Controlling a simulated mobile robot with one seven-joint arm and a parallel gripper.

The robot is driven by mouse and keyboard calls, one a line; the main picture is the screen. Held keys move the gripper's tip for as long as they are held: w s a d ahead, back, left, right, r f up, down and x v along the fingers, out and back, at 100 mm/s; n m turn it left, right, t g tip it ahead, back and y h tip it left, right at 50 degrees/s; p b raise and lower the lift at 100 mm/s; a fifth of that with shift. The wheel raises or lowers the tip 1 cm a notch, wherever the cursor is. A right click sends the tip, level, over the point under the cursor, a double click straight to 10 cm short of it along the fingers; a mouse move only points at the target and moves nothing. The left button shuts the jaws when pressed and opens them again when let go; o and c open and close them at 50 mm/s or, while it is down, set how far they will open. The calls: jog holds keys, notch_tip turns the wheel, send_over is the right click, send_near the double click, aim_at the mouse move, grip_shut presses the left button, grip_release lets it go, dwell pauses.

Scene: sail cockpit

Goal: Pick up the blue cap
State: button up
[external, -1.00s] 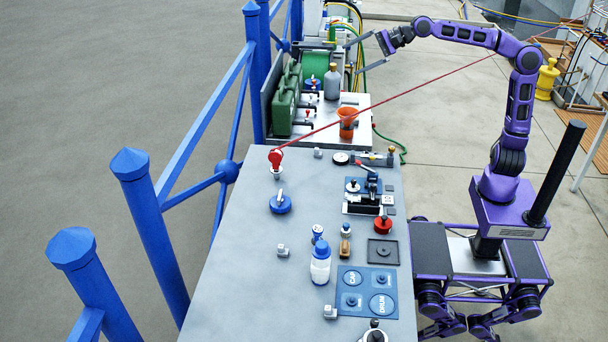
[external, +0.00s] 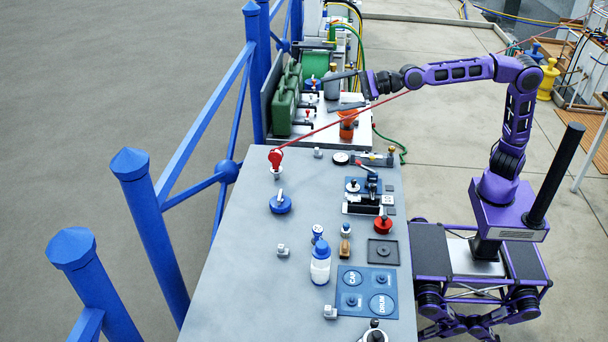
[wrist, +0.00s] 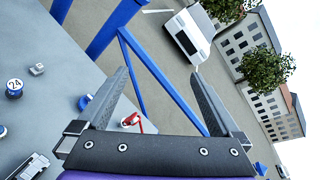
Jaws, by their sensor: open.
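A round blue cap-like piece (external: 281,205) with a pale upright handle sits on the grey table at its left-middle. In the wrist view its blue side (wrist: 85,101) shows partly, behind the left finger. I cannot tell for sure which blue piece is the cap. My gripper (external: 342,93) is open and empty, in the air near the table's far end, well away from all of these. The wrist view shows its fingers (wrist: 160,75) spread with nothing between them.
A red line runs from a red fitting (external: 275,158) across to the upper right, close to my gripper. An orange cup (external: 347,126) and a grey bottle (external: 332,84) stand on the far bench. Blue railing (external: 155,230) borders the left. The table's left-front surface is clear.

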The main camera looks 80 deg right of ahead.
notch_tip(320, 180, down, 8)
jog(key=w+a+m, duration=0.2)
jog(key=a, duration=0.1)
jog(key=m+g+h, duration=0.2)
jog(key=m+h, duration=0.1)
jog(key=m, duration=0.6)
send_near(282, 195)
jog(key=x, duration=0.5)
jog(key=shift+a+f, duration=0.15)
jog(key=shift+f, duration=0.1)
jog(key=shift+r+p+x, duration=0.2)
jog(key=shift+p+x, duration=0.1)
jog(key=shift+x, duration=1)
jog(key=shift+r+p+x, duration=0.15)
jog(key=shift+p+x, duration=0.15)
jog(key=shift+x, duration=1.05)
jog(key=shift+w+a, duration=0.15)
jog(key=shift+r, duration=0.1)
jog(key=c, duration=1.5)
